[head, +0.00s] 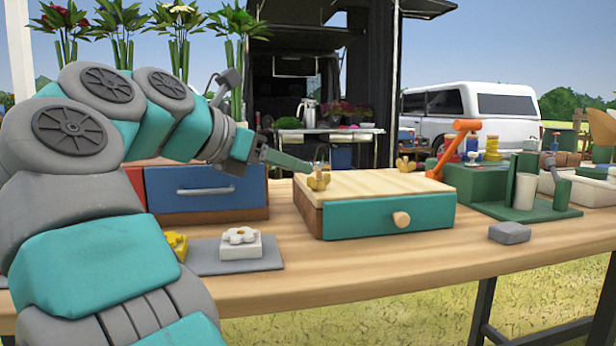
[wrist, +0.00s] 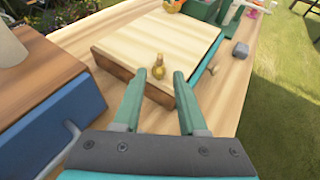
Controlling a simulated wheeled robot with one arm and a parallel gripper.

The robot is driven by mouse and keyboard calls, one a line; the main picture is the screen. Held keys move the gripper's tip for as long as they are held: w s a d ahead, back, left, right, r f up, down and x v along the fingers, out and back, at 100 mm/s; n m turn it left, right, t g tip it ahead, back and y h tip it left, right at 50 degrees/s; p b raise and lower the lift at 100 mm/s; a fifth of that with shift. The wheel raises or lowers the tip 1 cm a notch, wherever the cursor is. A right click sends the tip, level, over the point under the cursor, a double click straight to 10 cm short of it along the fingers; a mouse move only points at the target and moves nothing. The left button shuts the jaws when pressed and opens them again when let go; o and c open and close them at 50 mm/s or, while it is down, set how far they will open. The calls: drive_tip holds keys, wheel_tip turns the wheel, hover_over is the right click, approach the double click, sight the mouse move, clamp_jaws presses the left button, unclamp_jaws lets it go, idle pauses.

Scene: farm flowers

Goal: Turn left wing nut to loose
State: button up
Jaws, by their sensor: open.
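The left wing nut (head: 319,182) is brass coloured and stands on the near left corner of a wooden box top (head: 365,182). A second wing nut (head: 405,164) stands at the far right part of the same top. The box has a teal drawer front (head: 388,216) with a round wooden knob. My gripper (head: 312,166) reaches in from the left beside the left wing nut. In the wrist view my gripper (wrist: 158,85) is open, and the left wing nut (wrist: 158,68) shows just beyond and between the fingertips. I cannot tell whether the fingers touch it.
A blue drawer box (head: 205,190) stands left of the wooden box, close to my arm. A grey mat (head: 232,262) with a white flower block (head: 241,246) lies in front. A grey block (head: 509,233) and green stand (head: 525,205) are at right. The table front is partly clear.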

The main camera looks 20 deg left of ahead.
sight(315, 176)
drive_tip(key=b+x, duration=0.1)
drive_tip(key=x, duration=0.6)
drive_tip(key=shift+w+d+f, duration=0.15)
drive_tip(key=shift+w+f, duration=0.1)
drive_tip(key=shift+f, duration=0.05)
clamp_jaws()
